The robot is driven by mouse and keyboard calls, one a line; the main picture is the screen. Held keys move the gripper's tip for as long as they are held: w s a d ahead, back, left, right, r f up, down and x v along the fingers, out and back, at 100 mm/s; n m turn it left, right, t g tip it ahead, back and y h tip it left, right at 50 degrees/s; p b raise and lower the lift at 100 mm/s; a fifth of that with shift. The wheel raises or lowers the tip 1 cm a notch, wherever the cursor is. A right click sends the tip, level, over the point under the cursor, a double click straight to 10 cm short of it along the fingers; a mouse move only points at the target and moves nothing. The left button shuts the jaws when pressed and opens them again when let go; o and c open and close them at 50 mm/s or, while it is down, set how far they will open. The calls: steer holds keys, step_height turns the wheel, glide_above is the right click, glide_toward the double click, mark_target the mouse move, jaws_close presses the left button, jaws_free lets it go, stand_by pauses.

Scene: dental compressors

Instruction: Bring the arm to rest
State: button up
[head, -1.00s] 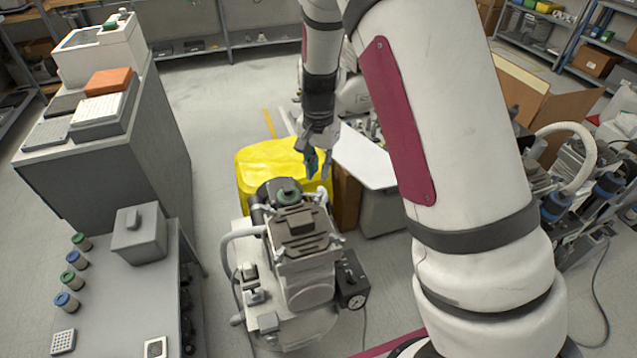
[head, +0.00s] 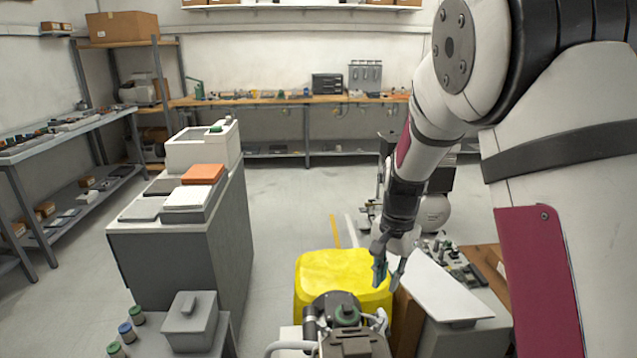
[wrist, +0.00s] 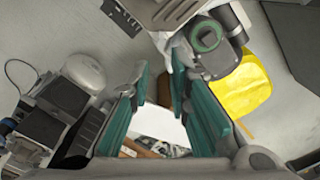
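My gripper (head: 388,272) hangs from my arm, fingers pointing down, over the right edge of a yellow box (head: 335,272) in the head view. In the wrist view my gripper (wrist: 168,95) shows two teal-padded fingers standing apart with nothing held between them. My arm comes down from the upper right of the head view.
A white panel (head: 440,287) lies right of the gripper, beside cardboard. A grey cabinet (head: 180,255) with an orange-topped stack stands left. A low table with a grey box (head: 190,322) and small jars is front left. Open floor (head: 285,205) lies behind the yellow box.

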steer(key=s+r+n+t+p, duration=0.2)
steer(key=s+r+n, duration=0.2)
steer(key=s+r, duration=1.1)
steer(key=s+r+n+t+p, duration=0.1)
steer(key=s+r+n, duration=0.1)
steer(key=s, duration=0.6)
steer(key=s+r+n+t+p, duration=0.1)
steer(key=s+r, duration=0.3)
steer(key=s, duration=0.4)
steer(key=shift+s+d+r+n, duration=0.15)
steer(key=shift+d+r+n, duration=0.2)
steer(key=shift+n, duration=0.55)
steer(key=shift+f, duration=0.1)
